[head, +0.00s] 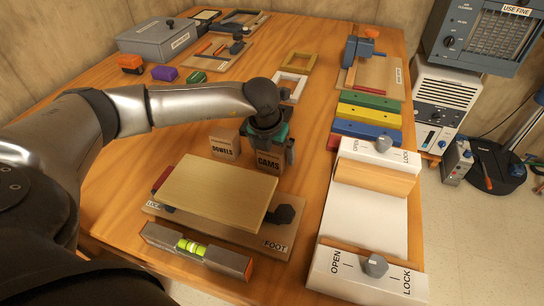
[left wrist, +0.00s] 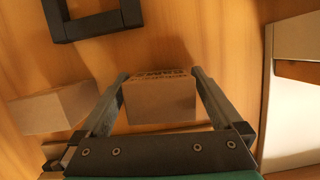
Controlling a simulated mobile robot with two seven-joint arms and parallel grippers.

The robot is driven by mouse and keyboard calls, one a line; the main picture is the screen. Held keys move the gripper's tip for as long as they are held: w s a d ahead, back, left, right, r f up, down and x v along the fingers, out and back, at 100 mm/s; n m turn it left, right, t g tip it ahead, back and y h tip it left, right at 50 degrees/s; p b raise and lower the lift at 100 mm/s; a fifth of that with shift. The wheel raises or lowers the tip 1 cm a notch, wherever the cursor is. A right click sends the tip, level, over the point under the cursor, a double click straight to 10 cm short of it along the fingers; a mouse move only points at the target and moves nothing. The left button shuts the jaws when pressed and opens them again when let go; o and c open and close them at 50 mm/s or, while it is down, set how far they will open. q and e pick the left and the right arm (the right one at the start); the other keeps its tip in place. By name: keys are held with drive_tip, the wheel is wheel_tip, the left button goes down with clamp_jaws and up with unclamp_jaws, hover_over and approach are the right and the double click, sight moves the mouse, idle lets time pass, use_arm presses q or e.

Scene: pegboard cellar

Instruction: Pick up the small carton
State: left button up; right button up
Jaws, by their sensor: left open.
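A small brown carton marked CAMS (head: 267,162) stands on the wooden table behind a raised tan board. It also shows in the left wrist view (left wrist: 160,100), between my finger tips. A second carton, marked DOWELS (head: 224,147), stands just left of it and shows at the left of the wrist view (left wrist: 52,108). My left gripper (head: 270,148) is open, reaching down over the CAMS carton with one finger on each side. In the wrist view, the fingers (left wrist: 160,76) flank the carton; whether they touch it I cannot tell. My right gripper is out of view.
The tan board (head: 212,192) stands in front of the cartons, with a spirit level (head: 195,250) before it. A white fixture with knobs (head: 365,225) lies to the right. Coloured bars (head: 366,117) and small frames (head: 291,86) lie behind.

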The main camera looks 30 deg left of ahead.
use_arm(q)
drive_tip(key=c, duration=1.2)
drive_tip(key=shift+c, duration=0.4)
drive_tip(key=shift+r, duration=0.15)
